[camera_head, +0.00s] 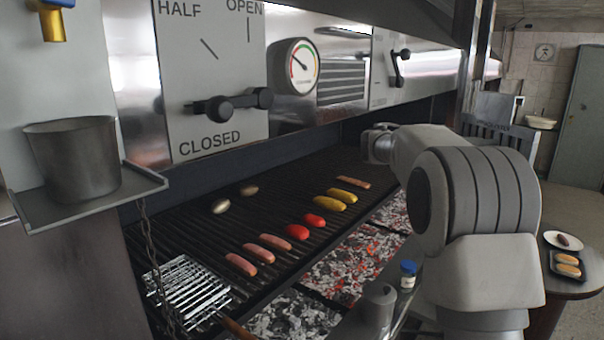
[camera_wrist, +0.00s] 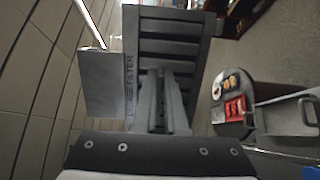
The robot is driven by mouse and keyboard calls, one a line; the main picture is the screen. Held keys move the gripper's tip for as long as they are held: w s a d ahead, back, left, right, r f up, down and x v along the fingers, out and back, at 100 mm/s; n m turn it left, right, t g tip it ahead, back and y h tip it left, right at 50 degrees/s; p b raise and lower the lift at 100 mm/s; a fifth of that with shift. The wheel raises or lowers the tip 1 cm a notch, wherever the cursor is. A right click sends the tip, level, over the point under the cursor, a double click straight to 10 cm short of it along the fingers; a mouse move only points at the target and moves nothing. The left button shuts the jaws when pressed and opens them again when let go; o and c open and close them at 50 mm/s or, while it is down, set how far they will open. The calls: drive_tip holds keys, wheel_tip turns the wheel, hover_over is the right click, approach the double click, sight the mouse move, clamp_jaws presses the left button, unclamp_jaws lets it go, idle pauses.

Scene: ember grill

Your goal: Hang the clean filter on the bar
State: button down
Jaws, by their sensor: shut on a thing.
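The clean filter (camera_wrist: 178,48) is a dark grey slatted panel with a lettered strip along one side in the wrist view. My gripper (camera_wrist: 163,78) is shut on it, with the fingers at its near edge. In the head view the filter (camera_head: 514,140) shows behind my arm, which hides my gripper there. A plain grey plate (camera_wrist: 106,84) is beside the filter's left edge in the wrist view, with a pale rod (camera_wrist: 88,22) running up from it. I cannot tell whether this rod is the bar, or whether the filter touches the plate.
The grill (camera_head: 300,190) holds sausages and vegetables over glowing coals. A metal pot (camera_head: 75,160) stands on a shelf at left. A round table (camera_head: 577,205) with a plate and tray is at right. A white bowl (camera_head: 540,122) and a wall clock (camera_head: 544,52) are farther back.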

drive_tip(key=w+a+f+n+t+y+b, duration=0.1)
drive_tip(key=a+f+n+t, duration=0.15)
drive_tip(key=a+f, duration=0.4)
drive_tip(key=a+f+n+t+y, duration=0.15)
drive_tip(key=a+f+t, duration=0.25)
drive_tip(key=f, duration=0.6)
drive_tip(key=w+a+f+n+t+b, duration=0.15)
drive_tip(key=a+f+t, duration=0.3)
drive_tip(key=f, duration=0.45)
drive_tip(key=s+a+f+n+t+y, duration=0.2)
drive_tip(key=s+a+f, duration=0.3)
drive_tip(key=f, duration=0.3)
drive_tip(key=s+a+f+n+t+y, duration=0.3)
drive_tip(key=s+a+f+n+y, duration=0.1)
drive_tip(key=f, duration=0.5)
drive_tip(key=shift+s+a+f+n+y, duration=0.15)
drive_tip(key=shift+s+a+n+y, duration=0.2)
drive_tip(key=shift+s+a, duration=0.4)
drive_tip(key=shift+d, duration=0.3)
